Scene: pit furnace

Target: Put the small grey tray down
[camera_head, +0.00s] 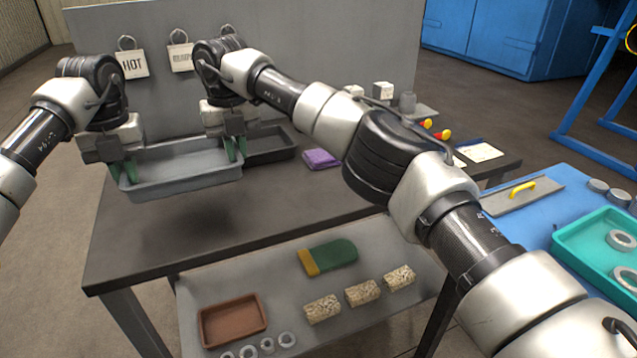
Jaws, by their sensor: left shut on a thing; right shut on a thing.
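The small grey tray (180,181) is held above the dark table top, with a shadow on the table below it. It looks about level and its inside looks empty. My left gripper (131,172) is shut on the tray's left end. My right gripper (236,152) is shut on its right end. The green fingertips show at both ends. A darker tray (275,150) sits on the table behind and to the right, partly hidden by the held tray and my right gripper.
The table's front (200,232) is clear. A purple cloth (321,159) lies right of the trays. The lower shelf holds a brown tray (233,320), a green-and-yellow item (328,257) and several blocks. A blue table with a teal tray (575,247) stands right.

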